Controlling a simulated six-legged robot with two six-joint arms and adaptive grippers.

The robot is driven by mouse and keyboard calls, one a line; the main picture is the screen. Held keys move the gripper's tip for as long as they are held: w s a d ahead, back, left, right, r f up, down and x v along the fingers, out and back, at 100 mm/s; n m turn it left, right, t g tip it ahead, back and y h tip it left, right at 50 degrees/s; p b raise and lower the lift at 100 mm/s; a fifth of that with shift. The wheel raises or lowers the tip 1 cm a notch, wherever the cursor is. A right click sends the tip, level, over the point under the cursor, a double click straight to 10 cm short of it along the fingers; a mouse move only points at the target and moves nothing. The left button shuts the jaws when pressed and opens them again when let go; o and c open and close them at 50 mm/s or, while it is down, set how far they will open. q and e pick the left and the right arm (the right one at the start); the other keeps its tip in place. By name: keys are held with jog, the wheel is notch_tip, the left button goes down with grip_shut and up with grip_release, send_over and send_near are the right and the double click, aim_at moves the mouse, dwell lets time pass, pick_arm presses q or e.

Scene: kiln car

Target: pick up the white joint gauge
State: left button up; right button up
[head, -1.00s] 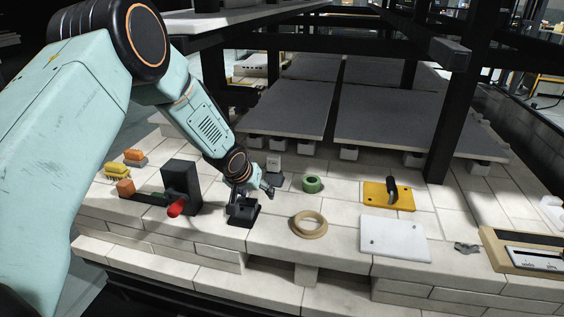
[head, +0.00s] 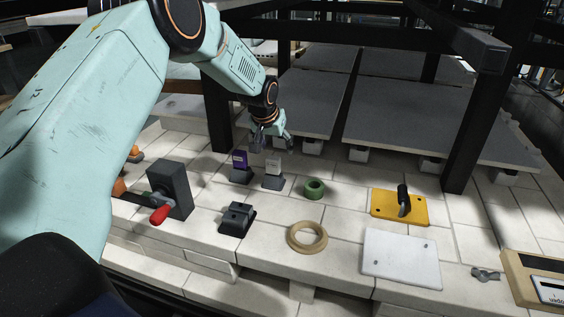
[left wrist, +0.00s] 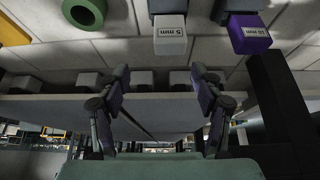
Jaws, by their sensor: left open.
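The white joint gauge (head: 273,167) stands upright in a dark grey holder (head: 273,183) on the pale brick deck. In the left wrist view the gauge (left wrist: 170,35) reads "5 mm". A purple gauge (head: 240,159) stands in its own holder just to its left; it also shows in the left wrist view (left wrist: 249,36). My left gripper (head: 273,146) is open, fingers pointing down, just above and behind the white gauge. In the left wrist view the open fingers (left wrist: 160,75) are empty, and the gauge lies beyond their tips. My right gripper is not in view.
A green ring (head: 314,188) lies right of the gauges. A black block (head: 237,218), a tan ring (head: 307,237), a yellow float (head: 400,206) and a white plate (head: 401,258) lie nearer. Grey shelves (head: 430,130) and a black post (head: 470,145) stand behind.

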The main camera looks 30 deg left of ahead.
aim_at(272, 159)
pick_arm(q)
jog(key=shift+s+a+f+g, duration=0.3)
jog(key=shift+s+f+g, duration=0.15)
jog(key=shift+f+g, duration=0.15)
jog(key=shift+s+f+b, duration=0.1)
jog(key=shift+f+b, duration=0.1)
jog(key=shift+b, duration=0.1)
jog(key=b+x, duration=0.2)
jog(key=x, duration=0.1)
jog(key=b+x, duration=0.1)
jog(key=x, duration=0.1)
jog(key=shift+s+a+f, duration=0.2)
jog(key=shift+a+f, duration=0.05)
jog(key=shift+f, duration=0.1)
jog(key=shift+b+x, duration=0.5)
jog(key=shift+x, duration=0.3)
jog(key=shift+r, duration=0.25)
jog(key=shift+c, duration=0.6)
jog(key=shift+w+f, duration=0.1)
jog(key=shift+w, duration=0.05)
jog(key=c, duration=1.2)
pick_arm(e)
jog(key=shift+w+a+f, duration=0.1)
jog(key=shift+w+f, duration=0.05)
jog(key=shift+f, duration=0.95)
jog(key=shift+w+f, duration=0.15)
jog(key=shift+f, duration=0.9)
